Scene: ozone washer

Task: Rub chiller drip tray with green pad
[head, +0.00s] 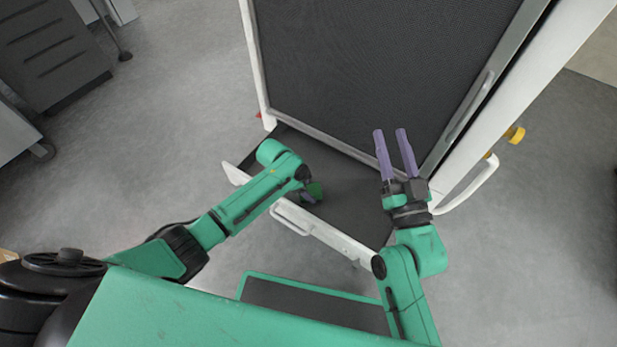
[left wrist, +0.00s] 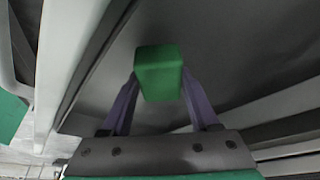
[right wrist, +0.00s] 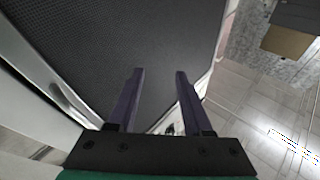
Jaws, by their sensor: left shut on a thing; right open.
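The chiller drip tray (head: 345,200) is a dark flat tray with a white front edge and handle, pulled out at the base of the white machine. My left gripper (head: 312,194) is shut on the green pad (head: 316,190) and holds it at the tray's dark surface. In the left wrist view the pad (left wrist: 160,72) sits between the purple fingers over the dark tray (left wrist: 225,50); whether it touches the surface I cannot tell. My right gripper (head: 391,140) is open and empty, in front of the machine's dark mesh panel (head: 370,70).
A white curved handle (head: 470,190) and a yellow knob (head: 514,134) stick out at the machine's right side. A grey drawer cabinet (head: 50,50) stands at the far left. The floor left of the machine is clear.

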